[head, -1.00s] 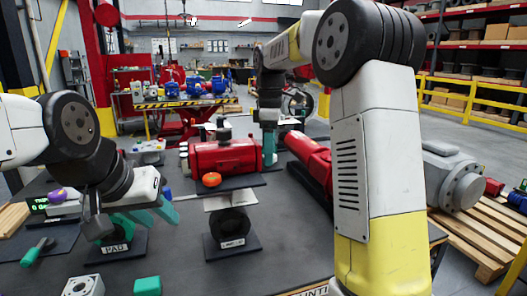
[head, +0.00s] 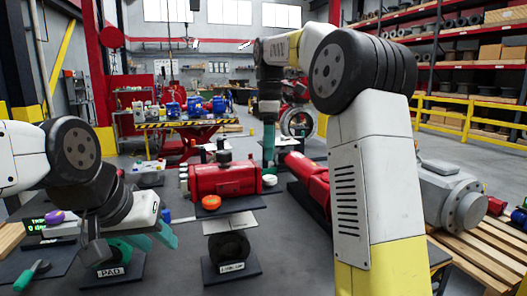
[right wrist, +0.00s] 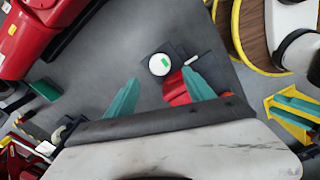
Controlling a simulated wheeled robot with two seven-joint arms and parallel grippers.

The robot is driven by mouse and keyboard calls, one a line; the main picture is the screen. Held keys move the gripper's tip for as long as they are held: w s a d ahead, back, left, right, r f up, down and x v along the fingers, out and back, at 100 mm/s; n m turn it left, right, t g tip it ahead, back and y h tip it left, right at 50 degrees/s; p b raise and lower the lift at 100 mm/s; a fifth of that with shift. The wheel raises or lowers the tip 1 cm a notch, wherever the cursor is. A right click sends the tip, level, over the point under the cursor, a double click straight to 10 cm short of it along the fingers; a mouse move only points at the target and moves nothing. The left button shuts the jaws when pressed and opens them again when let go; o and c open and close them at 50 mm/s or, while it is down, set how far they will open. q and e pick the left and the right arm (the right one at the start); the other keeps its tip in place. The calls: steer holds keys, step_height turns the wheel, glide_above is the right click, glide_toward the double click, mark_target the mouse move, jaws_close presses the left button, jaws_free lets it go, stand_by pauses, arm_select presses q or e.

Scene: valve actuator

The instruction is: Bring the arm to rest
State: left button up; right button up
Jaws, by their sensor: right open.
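The red valve actuator (head: 222,180) sits on a stand on the dark bench, with an orange round knob (head: 211,202) at its front. My right gripper (head: 269,150) hangs behind its right end, fingers pointing down, partly hidden in the head view. In the right wrist view its two teal fingers (right wrist: 160,95) are apart with nothing held between them; a white round part with a green mark (right wrist: 159,64) lies beyond them. My left gripper (head: 148,243) is low at the bench's left, above the PAD stand (head: 112,272); its teal fingers look apart and empty.
A red cylinder (head: 308,175) extends right of the actuator, partly behind my right arm. A grey motor-like housing (head: 450,195) rests on a wooden pallet (head: 485,250) at right. A green-handled tool (head: 30,275) lies at left. A lift table (head: 190,122) stands behind.

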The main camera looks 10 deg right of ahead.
steer(key=s+d+m+t+y, duration=0.1)
steer(key=s+d+m, duration=0.15)
steer(key=s, duration=0.35)
steer(key=s+d+m+t, duration=0.1)
steer(key=s+m+t, duration=0.1)
steer(key=s+m, duration=0.25)
steer(key=s+f+m+t, duration=0.1)
steer(key=s+f+m, duration=0.3)
steer(key=s, duration=0.3)
steer(key=s+f+m+t+y, duration=0.1)
steer(key=s+f+m, duration=0.3)
steer(key=s, duration=0.4)
steer(key=shift+d+f+t, duration=0.25)
steer(key=shift+f+t, duration=0.35)
steer(key=shift+f, duration=0.25)
steer(key=shift+s, duration=0.1)
